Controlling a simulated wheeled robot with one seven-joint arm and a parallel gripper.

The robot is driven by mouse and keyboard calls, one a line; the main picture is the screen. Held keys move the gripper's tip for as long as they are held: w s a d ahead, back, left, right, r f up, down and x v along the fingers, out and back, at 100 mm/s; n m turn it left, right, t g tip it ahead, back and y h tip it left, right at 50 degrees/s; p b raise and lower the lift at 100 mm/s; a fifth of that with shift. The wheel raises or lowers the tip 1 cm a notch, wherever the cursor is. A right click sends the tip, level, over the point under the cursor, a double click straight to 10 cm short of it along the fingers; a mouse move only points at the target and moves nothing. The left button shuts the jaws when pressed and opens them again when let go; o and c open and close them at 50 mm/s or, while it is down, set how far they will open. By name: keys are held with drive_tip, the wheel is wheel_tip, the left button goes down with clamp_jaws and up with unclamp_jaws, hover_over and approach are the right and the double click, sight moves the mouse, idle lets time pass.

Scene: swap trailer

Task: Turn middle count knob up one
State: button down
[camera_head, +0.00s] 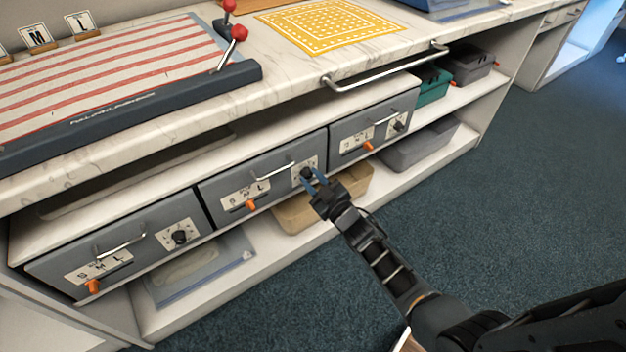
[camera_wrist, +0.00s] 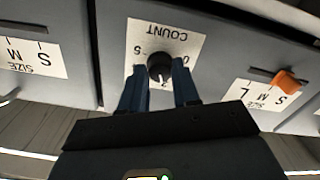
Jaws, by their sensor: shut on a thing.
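The middle count knob is a round black dial (camera_wrist: 159,67) on a white label plate marked COUNT, which appears upside down in the wrist view. It also shows in the head view (camera_head: 306,173), on the right part of the middle grey drawer front (camera_head: 225,187). My gripper (camera_head: 314,184) is in front of that drawer. In the wrist view its two blue fingers (camera_wrist: 159,78) stand on either side of the knob, shut on it. The fingers cover part of the dial's scale, so the knob's exact setting is hard to read.
The middle drawer also has an orange size slider (camera_head: 250,204) and a metal handle (camera_head: 274,171) left of the knob. Similar drawers flank it, with a left knob (camera_head: 180,237) and a right knob (camera_head: 399,125). A tan bin (camera_head: 290,216) sits below. The counter overhangs above.

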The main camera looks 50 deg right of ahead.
drive_tip(key=c, duration=0.8)
unclamp_jaws()
drive_tip(key=shift+p+v, duration=0.5)
drive_tip(key=shift+v, duration=3.45)
drive_tip(key=s+a+r+g+y+p, duration=0.1)
drive_tip(key=s+a+r+p, duration=0.2)
drive_tip(key=s+a+r, duration=0.5)
drive_tip(key=s+a+r+y+p, duration=0.1)
drive_tip(key=s+a+r+p, duration=0.2)
drive_tip(key=s+a+r, duration=0.6)
drive_tip(key=s+a+r+y+p, duration=0.1)
drive_tip(key=s+r, duration=0.3)
drive_tip(key=r, duration=0.2)
drive_tip(key=s+a+r+g+y+p, duration=0.1)
drive_tip(key=s+r, duration=0.3)
drive_tip(key=r, duration=0.2)
drive_tip(key=s+a+r+m+y+p, duration=0.1)
drive_tip(key=s+r+p, duration=0.1)
drive_tip(key=s+r, duration=0.2)
drive_tip(key=shift+s+a+r+g, duration=0.1)
drive_tip(key=shift+a+r+g, duration=0.1)
drive_tip(key=shift+r, duration=0.6)
drive_tip(key=shift+s+a+r+g, duration=0.1)
drive_tip(key=shift+a+r, duration=0.05)
drive_tip(key=shift+r, duration=0.65)
